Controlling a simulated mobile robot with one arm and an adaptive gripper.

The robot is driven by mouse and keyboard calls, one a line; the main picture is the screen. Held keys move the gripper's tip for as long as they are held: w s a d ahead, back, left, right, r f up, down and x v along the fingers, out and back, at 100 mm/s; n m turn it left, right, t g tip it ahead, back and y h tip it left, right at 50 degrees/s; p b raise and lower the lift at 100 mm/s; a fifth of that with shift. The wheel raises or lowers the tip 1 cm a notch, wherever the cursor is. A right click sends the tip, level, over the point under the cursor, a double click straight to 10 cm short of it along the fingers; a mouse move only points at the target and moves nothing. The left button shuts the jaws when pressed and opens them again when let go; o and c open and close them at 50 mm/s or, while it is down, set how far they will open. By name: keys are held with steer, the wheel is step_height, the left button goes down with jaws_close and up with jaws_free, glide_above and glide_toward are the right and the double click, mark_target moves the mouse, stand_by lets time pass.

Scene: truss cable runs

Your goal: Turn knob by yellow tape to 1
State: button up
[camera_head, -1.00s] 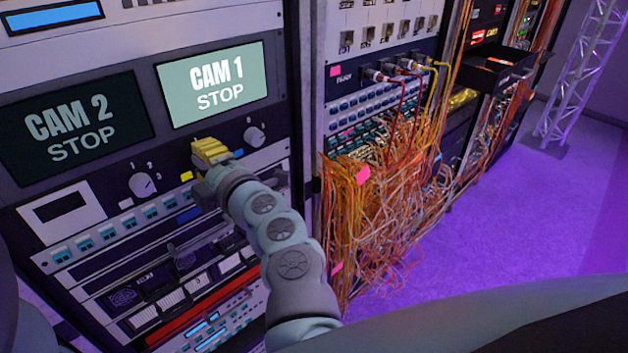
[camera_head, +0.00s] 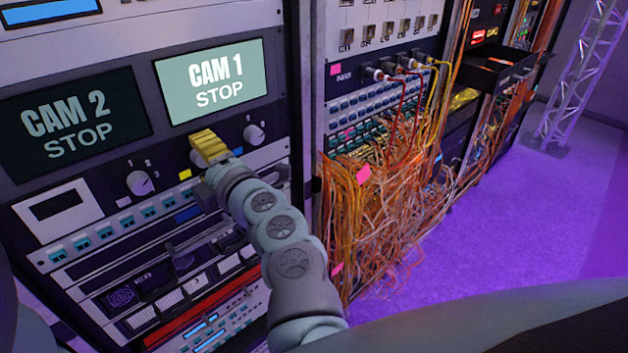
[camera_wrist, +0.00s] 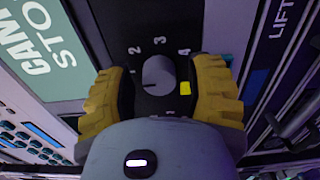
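The knob (camera_wrist: 158,75) is round and grey, on a black panel with the numbers 1 to 4 around it. In the wrist view, a small yellow tape (camera_wrist: 185,88) sits just right of and below it. The tape also shows in the head view (camera_head: 185,174), left of and below my fingers. My gripper (camera_wrist: 160,92) has its yellow fingers apart, one on each side of the knob. I see gaps between fingers and knob, so it is not gripped. In the head view my gripper (camera_head: 210,146) hides this knob. I cannot clearly read the knob's pointer.
Another knob (camera_head: 140,183) is to the left and one (camera_head: 253,134) to the right on the same panel. The CAM 1 screen (camera_head: 212,82) is just above my gripper. Loose orange cables (camera_head: 385,200) hang from the rack at the right.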

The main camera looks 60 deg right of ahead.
steer(key=shift+o, duration=0.7)
steer(key=shift+s, duration=0.1)
steer(key=v, duration=1.2)
